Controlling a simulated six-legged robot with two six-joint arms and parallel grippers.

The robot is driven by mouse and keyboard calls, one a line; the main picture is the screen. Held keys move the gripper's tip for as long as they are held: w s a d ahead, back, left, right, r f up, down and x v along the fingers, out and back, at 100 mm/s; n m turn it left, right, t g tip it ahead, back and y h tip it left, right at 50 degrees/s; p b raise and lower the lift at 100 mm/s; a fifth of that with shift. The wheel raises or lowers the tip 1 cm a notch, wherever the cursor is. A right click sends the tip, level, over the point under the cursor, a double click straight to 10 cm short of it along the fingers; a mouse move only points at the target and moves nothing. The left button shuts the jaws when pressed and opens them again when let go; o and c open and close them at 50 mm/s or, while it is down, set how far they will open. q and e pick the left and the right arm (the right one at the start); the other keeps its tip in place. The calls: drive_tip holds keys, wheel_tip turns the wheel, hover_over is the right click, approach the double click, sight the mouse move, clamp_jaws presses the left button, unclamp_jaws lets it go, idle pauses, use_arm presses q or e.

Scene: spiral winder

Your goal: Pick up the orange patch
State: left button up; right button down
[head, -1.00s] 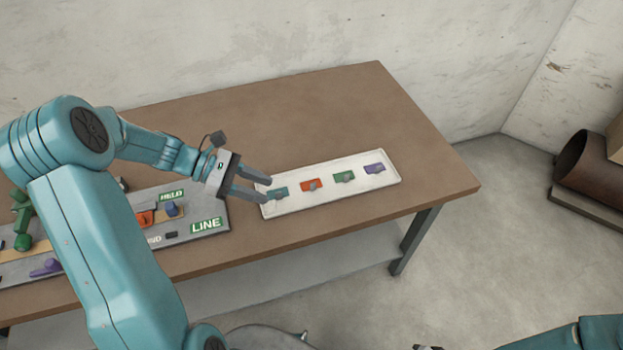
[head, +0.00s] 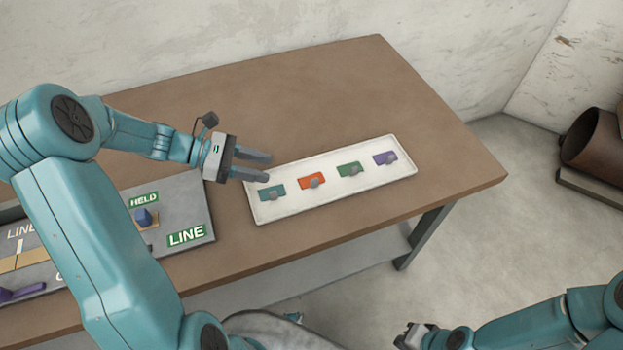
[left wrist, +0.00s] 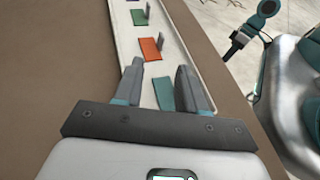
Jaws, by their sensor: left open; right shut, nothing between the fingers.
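The orange patch (head: 311,180) lies in a white tray (head: 343,198), second from the left in a row, with a small grey knob on it. It also shows in the left wrist view (left wrist: 150,49), ahead of the fingertips. My left gripper (head: 269,167) is open and empty above the tray's left end, near the teal patch (head: 267,190). In the left wrist view the teal patch (left wrist: 164,94) shows between the fingers. My right gripper (head: 413,334) is at the bottom of the head view, off the table, shut and empty.
A green patch (head: 346,168) and a purple patch (head: 380,158) lie right of the orange one. A grey board (head: 190,205) with HELD and LINE labels is at the left. The brown table (head: 340,90) is clear behind the tray.

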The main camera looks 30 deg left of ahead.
use_arm(q)
approach(313, 180)
drive_tip(key=x, duration=0.4)
drive_tip(key=shift+f, duration=0.25)
drive_tip(key=shift+w+d+f, duration=0.1)
drive_tip(key=shift+d+f, duration=0.05)
drive_tip(key=shift+d, duration=0.05)
drive_tip(key=x, duration=0.4)
drive_tip(key=shift+w+d, duration=0.15)
drive_tip(key=shift+d, duration=0.25)
drive_tip(key=shift+w+d, duration=0.2)
drive_tip(key=shift+w, duration=0.05)
clamp_jaws()
